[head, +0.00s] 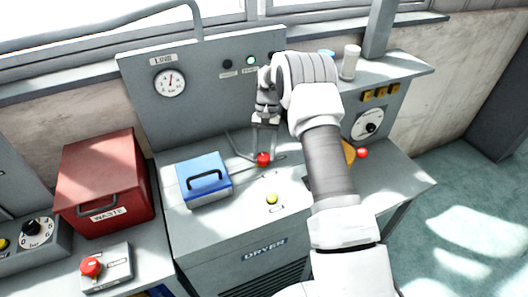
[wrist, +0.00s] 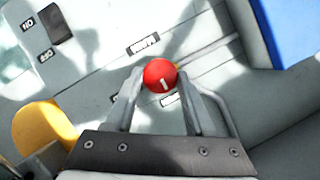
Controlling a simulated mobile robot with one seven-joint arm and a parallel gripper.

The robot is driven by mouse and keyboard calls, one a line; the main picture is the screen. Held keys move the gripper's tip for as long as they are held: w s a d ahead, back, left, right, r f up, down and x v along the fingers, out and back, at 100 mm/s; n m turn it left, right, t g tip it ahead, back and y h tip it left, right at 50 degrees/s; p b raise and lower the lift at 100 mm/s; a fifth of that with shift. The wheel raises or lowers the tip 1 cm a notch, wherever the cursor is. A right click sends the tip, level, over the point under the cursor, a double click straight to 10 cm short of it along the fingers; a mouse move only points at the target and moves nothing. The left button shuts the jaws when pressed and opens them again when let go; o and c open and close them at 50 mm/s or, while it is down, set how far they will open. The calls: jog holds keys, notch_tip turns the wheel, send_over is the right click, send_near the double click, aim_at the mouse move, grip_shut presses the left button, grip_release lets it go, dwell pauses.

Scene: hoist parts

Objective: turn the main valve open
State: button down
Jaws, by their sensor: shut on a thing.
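The valve body under the knob is mostly hidden.
A blue box with a black handle (head: 204,179) stands left of the knob. A yellow button (head: 272,199) is in front. A red WASTE bin (head: 105,180) is further left. A second red ball (head: 362,153) and a yellow part (head: 349,152) are right, beside my arm.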

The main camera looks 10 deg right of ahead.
jog(key=shift+c, duration=1.3)
grip_release()
jog(key=p+v, duration=0.2)
jog(key=v, duration=1.5)
jog(key=shift+p, duration=0.35)
jog(key=shift+d+r, duration=0.1)
jog(key=shift+r, duration=0.15)
